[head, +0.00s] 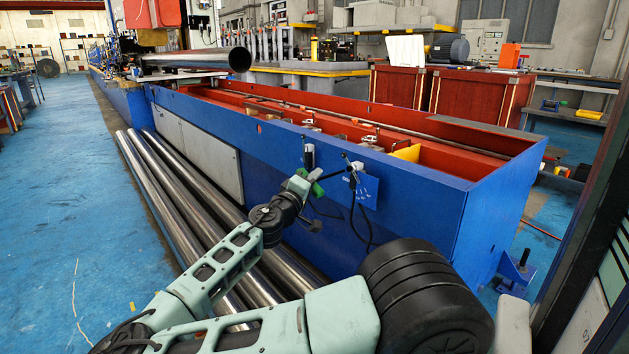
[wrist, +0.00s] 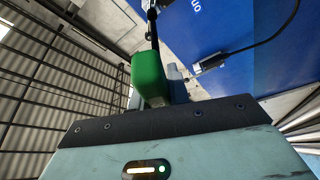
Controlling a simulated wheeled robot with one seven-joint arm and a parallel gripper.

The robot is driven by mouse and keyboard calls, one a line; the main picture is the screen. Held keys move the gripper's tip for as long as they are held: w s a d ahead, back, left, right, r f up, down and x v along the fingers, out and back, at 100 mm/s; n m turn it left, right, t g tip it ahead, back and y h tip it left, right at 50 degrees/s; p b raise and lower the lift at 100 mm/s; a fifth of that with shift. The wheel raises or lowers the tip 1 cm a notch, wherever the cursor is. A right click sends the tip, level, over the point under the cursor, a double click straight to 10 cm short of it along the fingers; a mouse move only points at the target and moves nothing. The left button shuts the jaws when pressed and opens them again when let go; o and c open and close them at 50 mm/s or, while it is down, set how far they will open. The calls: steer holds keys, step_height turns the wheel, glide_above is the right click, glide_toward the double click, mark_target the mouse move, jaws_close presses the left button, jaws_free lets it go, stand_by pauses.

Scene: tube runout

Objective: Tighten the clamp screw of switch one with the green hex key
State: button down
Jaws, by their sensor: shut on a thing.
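My gripper (head: 312,184) is shut on the green handle of the hex key (head: 318,190). In the wrist view the green handle (wrist: 148,75) shows large above the gripper, and its dark shaft runs up and out at the top edge. In the head view a dark thin shaft reaches right toward a small grey switch (head: 355,166) on the blue wall of the bed. I cannot tell whether the tip touches it. Another grey switch (head: 309,156) sits to the left. Which is switch one, and the clamp screw, are too small to tell.
A blue label plate (head: 366,191) with small text is below the right switch, with a black cable hanging over it. A connector on a cable (wrist: 210,64) shows in the wrist view. Steel tubes (head: 185,190) lie on the floor along the long blue bed (head: 420,205).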

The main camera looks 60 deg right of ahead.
steer(key=shift+f, duration=0.1)
steer(key=b, duration=0.6)
steer(key=w+n+t+b, duration=0.1)
steer(key=b, duration=0.6)
steer(key=shift+w+a+f+n+y, duration=0.2)
steer(key=shift+f+n+y, duration=0.1)
steer(key=shift+f+y, duration=0.1)
steer(key=shift+s+d+r+g+b, duration=0.3)
steer(key=shift+s+r+b, duration=0.15)
steer(key=shift+s+b, duration=0.4)
steer(key=shift+w, duration=0.1)
steer(key=shift+s+d, duration=0.25)
steer(key=shift+d, duration=0.6)
steer(key=c, duration=2)
jaws_free()
steer(key=shift+c, duration=0.2)
jaws_close()
